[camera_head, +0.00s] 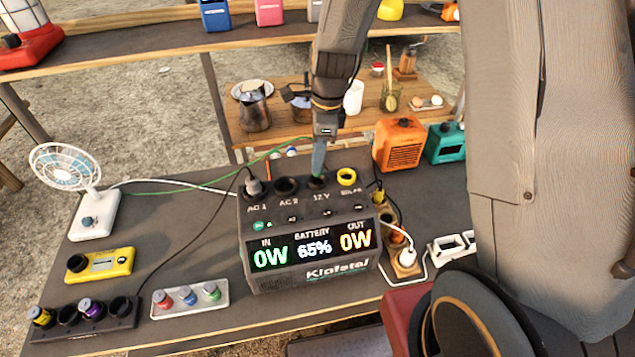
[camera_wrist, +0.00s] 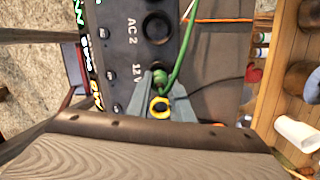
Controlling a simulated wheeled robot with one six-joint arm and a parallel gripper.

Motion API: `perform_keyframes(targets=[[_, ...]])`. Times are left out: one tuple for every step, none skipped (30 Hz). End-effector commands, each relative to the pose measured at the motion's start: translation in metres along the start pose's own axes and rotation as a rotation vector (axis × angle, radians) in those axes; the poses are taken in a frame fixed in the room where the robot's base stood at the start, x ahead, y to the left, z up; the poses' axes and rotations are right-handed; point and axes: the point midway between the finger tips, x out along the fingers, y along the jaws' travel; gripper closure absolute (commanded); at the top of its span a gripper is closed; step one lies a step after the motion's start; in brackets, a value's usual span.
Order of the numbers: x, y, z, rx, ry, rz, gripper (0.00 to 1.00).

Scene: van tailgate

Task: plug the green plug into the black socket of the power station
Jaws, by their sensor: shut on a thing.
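The power station (camera_head: 310,280) is a dark box on the table, its lit front reading 65%. Its top has a row of sockets: AC 1 with a dark plug in it, the empty black AC 2 socket (camera_head: 286,186), the 12 V socket and the yellow solar socket (camera_head: 348,177). My gripper (camera_head: 318,170) points down at the 12 V socket. In the wrist view it is shut on the green plug (camera_wrist: 161,75), with the green cable (camera_wrist: 185,48) running up from it. The plug is at the dark 12 V socket (camera_wrist: 153,67); how deep it sits is hidden.
A power strip (camera_head: 405,262), an orange heater-like box (camera_head: 399,145) and a teal box (camera_head: 446,143) stand right. Cables cross behind.

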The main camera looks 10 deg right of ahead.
Motion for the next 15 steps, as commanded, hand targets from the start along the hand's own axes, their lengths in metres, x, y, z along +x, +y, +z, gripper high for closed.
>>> perform_keyframes(targets=[[0.0001, -0.0001, 0.0000, 0.000, 0.000, 0.000, 1.00], [0.0000, -0.0001, 0.0000, 0.000, 0.000, 0.000, 1.00], [0.0000, -0.0001, 0.0000, 0.000, 0.000, 0.000, 1.00], [0.0000, -0.0002, 0.0000, 0.000, 0.000, 0.000, 1.00], [0.0001, -0.0001, 0.0000, 0.000, 0.000, 0.000, 1.00], [0.0004, -0.0001, 0.0000, 0.000, 0.000, 0.000, 1.00], [0.0007, -0.0001, 0.0000, 0.000, 0.000, 0.000, 1.00], [0.0012, -0.0001, -0.0001, 0.000, 0.000, 0.000, 1.00], [0.0019, -0.0001, -0.0002, 0.000, 0.000, 0.000, 1.00], [0.0025, -0.0001, -0.0003, 0.000, 0.000, 0.000, 1.00], [0.0033, 0.0000, -0.0004, 0.000, 0.000, 0.000, 1.00], [0.0043, 0.0000, -0.0005, 0.000, 0.000, 0.000, 1.00], [0.0051, 0.0000, -0.0006, 0.000, 0.000, 0.001, 1.00], [0.0060, 0.0000, -0.0007, 0.000, 0.000, 0.001, 1.00], [0.0070, 0.0000, -0.0008, 0.000, 0.000, 0.001, 1.00]])
